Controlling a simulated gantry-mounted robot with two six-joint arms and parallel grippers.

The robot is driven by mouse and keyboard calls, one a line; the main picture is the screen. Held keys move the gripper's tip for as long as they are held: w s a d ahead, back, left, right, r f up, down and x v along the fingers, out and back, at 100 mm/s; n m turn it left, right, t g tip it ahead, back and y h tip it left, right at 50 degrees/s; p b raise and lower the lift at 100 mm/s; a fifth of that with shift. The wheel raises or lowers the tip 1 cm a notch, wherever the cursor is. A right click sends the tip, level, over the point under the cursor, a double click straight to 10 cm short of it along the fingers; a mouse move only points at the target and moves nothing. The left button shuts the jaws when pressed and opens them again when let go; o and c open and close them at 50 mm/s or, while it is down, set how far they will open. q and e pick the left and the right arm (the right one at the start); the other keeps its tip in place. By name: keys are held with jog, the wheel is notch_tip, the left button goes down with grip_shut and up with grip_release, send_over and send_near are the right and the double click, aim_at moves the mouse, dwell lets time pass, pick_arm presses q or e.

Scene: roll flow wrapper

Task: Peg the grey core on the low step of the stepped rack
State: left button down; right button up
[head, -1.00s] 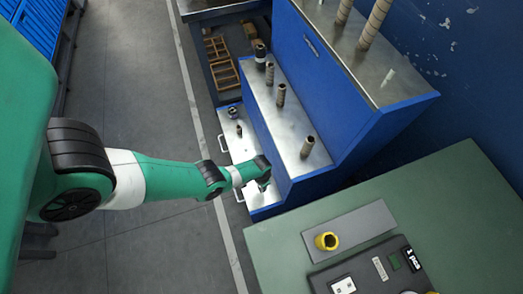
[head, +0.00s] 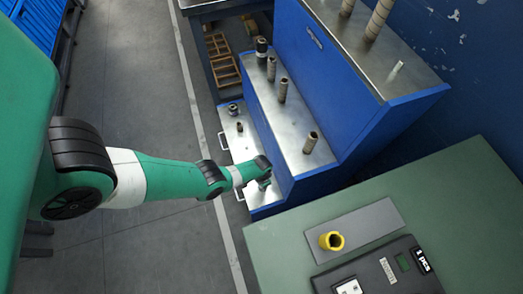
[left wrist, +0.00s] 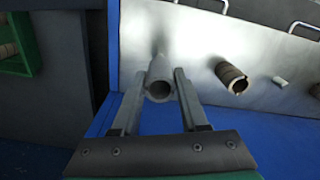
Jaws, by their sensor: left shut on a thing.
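The grey core (left wrist: 159,78) is a short hollow tube. In the left wrist view it is between the two fingers of my left gripper (left wrist: 157,88), which is shut on it, with its open end towards the camera. In the head view my left gripper (head: 265,182) is over the near end of the low step (head: 235,146) of the stepped rack (head: 345,150). The metal step lies behind the core in the wrist view. Whether the core touches the step or surrounds a peg cannot be told. My right gripper is not in view.
Brown cores stand on the middle step (head: 287,124) and top step (head: 400,65). A brown core (left wrist: 232,77) and a white peg (left wrist: 280,82) are right of the grey core.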

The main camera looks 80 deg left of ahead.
pick_arm(q)
jog(key=shift+f, duration=0.35)
jog(key=shift+f+b, duration=0.1)
jog(key=shift+b, duration=0.25)
jog(key=shift+f+b, duration=0.45)
jog(key=shift+f, duration=0.05)
jog(key=shift+f+b, duration=0.9)
jog(key=shift+f, duration=0.15)
jog(key=shift+f+b, duration=0.15)
jog(key=shift+b, duration=0.15)
jog(key=shift+s+f, duration=0.15)
jog(key=shift+f, duration=0.05)
